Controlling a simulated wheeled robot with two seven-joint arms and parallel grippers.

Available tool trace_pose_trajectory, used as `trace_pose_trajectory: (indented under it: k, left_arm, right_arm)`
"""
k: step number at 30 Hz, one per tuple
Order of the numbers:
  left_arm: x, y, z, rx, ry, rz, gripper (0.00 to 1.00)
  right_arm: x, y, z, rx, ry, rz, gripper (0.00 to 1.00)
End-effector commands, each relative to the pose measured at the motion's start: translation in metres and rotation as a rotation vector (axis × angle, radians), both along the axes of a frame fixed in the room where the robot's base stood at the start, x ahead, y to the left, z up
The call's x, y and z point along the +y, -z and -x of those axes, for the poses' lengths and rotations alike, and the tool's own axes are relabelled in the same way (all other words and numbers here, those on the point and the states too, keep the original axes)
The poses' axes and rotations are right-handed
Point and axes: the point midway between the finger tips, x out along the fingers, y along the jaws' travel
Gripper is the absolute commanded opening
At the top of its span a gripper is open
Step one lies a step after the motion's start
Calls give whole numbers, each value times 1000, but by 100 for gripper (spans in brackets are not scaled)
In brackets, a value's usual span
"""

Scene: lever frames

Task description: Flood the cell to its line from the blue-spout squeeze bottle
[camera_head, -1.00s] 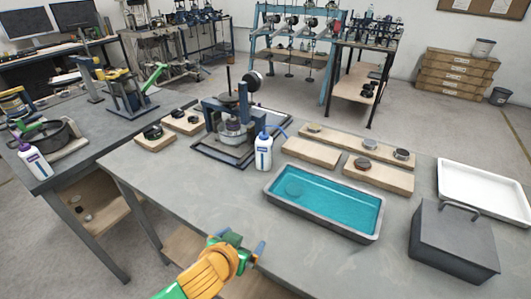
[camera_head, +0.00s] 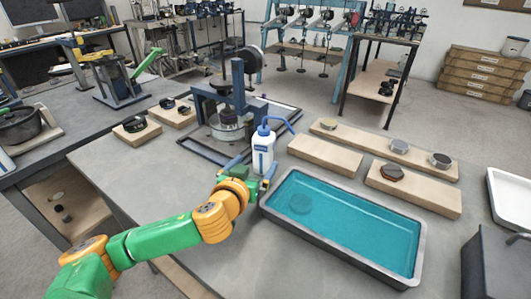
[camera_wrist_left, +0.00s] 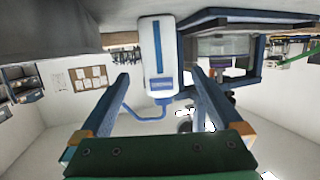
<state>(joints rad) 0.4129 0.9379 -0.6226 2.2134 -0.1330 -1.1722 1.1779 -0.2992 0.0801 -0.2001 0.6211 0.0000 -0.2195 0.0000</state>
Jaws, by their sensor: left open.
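The white squeeze bottle (camera_head: 262,158) with a blue cap and blue spout stands upright on the grey table. Its spout points to the right in the head view. My left gripper (camera_head: 247,172) is open just in front of the bottle, low near the table. In the left wrist view, which is upside down, the bottle (camera_wrist_left: 157,50) shows between and beyond the two blue fingers. I cannot tell whether they touch it. The cell (camera_head: 228,126) sits in the blue press frame (camera_head: 238,88) behind and left of the bottle. Its water line is not readable. My right gripper is not in view.
A dark tray of blue water (camera_head: 340,262) lies right of my gripper. Wooden boards with small discs (camera_head: 325,155) lie behind it. A grey box (camera_head: 485,262) and a white tray (camera_head: 510,190) are at the right.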

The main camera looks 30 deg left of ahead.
Motion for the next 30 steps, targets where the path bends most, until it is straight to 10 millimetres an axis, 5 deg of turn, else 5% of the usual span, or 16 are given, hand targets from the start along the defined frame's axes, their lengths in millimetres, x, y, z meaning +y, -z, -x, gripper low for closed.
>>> trace_pose_trajectory:
  k: [15,27,30]
  left_arm:
    - [12,21,-73,1,-1,1,100]
    - [14,21,-80,1,0,-1,100]
    - [13,22,-80,1,0,-1,73]
  right_arm:
    - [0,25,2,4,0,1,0]
    - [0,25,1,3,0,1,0]
    - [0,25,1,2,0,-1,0]
